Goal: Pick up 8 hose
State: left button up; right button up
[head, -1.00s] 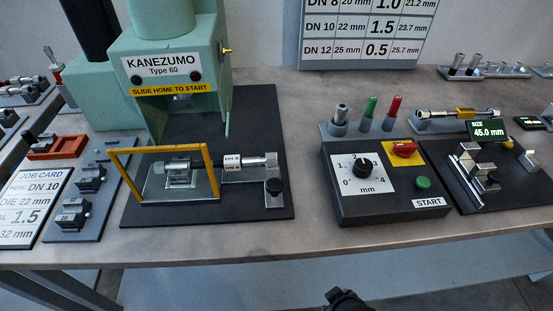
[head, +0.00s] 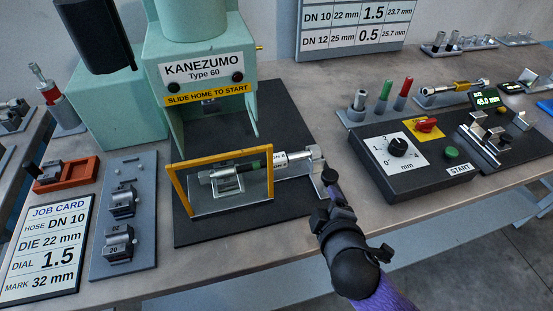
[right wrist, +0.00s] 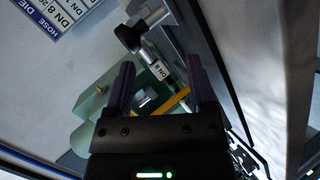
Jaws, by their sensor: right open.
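The hose labelled DN 8 (head: 279,163) lies level in the press's sliding fixture, with metal fittings at its ends. Its left part passes behind the yellow guard frame (head: 177,190), and its right end rests at a silver stop block (head: 316,158).
The green press (head: 205,60) stands behind the fixture. A control box (head: 400,175) with dial and START button is to the right. A die rack (head: 122,235), job card (head: 45,245) and orange tray (head: 65,173) are to the left. Bare table shows along the front edge.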

aim_at(299, 159)
jog(key=w+a+n, duration=0.1)
jog(key=n, duration=0.1)
jog(key=w+r+n+t+y, duration=0.1)
jog(key=n, duration=0.1)
jog(key=w+a+r+n+t+y, duration=0.1)
jog(key=n, duration=0.1)
jog(key=shift+w+a, duration=0.35)
jog(key=shift+y, duration=0.3)
jog(key=b+x, duration=0.1)
jog(key=x, duration=0.2)
jog(key=b+x, duration=0.1)
jog(key=x, duration=0.2)
jog(key=b+x, duration=0.1)
jog(key=x, duration=0.2)
jog(key=shift+f+b, duration=0.3)
jog(key=shift+w+a, duration=0.1)
jog(key=shift+w, duration=0.2)
jog(key=shift+r, duration=0.1)
grip_shut()
